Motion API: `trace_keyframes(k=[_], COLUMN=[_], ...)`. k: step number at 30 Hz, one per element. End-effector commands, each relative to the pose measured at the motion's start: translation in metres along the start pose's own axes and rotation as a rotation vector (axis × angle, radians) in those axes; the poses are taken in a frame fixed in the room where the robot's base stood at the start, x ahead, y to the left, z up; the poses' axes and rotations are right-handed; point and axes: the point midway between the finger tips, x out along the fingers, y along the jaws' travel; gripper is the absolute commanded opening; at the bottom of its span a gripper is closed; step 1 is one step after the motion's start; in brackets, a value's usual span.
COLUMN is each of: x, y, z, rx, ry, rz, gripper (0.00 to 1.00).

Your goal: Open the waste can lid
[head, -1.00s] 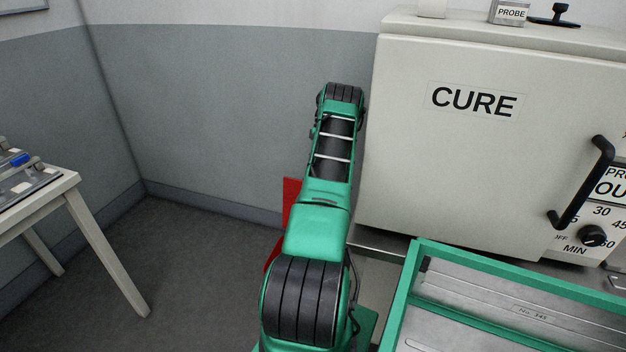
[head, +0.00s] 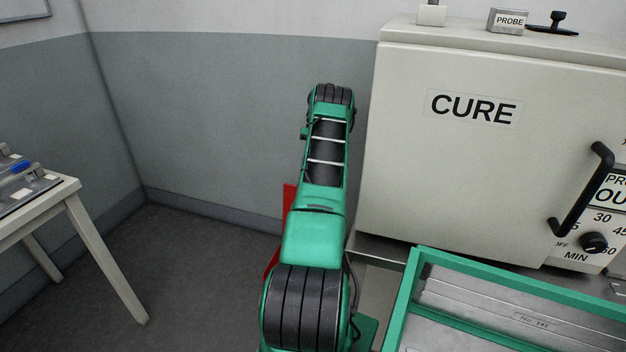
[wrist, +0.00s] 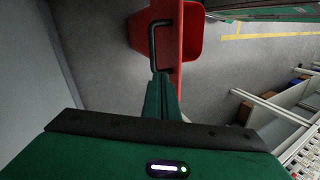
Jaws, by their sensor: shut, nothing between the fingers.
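The red waste can (wrist: 190,45) is in the upper middle of the wrist view. A narrow red panel (wrist: 173,60), apparently its lid seen nearly edge-on, stands across it, with a black bar handle (wrist: 153,45) on its left side. In the head view, a sliver of red panel (head: 289,202) stands raised behind my arm; the rest is hidden. My gripper (wrist: 162,76) is shut and empty, its fingertips close to the lower end of the handle. I cannot tell whether they touch it. The gripper is hidden in the head view.
The CURE cabinet (head: 450,170) stands just right of my arm, with a green-framed tray (head: 408,290) in front of it. A pale table (head: 70,190) is at the left. Clear floor (head: 190,270) lies between the table and my arm.

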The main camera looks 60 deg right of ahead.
Motion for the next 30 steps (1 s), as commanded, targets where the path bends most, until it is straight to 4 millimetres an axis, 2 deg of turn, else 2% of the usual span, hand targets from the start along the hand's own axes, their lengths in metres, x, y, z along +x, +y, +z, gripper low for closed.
trace_keyframes(k=[1,3,8,11,18,24,30], x=[0.006,0.015,0.026,0.024,0.0,-0.013,-0.004], y=[-0.007,-0.011,-0.014,-0.013,-0.014,-0.016,-0.006], z=[-0.014,-0.029,-0.039,-0.032,0.006,0.026,0.027], rx=[0.077,0.223,0.562,0.77,1.163,1.293,1.307], ry=[0.003,0.029,0.131,0.23,0.511,0.64,0.653], rz=[0.035,0.096,0.246,0.34,0.502,0.544,0.548], gripper=[0.0,0.0,0.0,0.0,0.0,0.0,0.0])
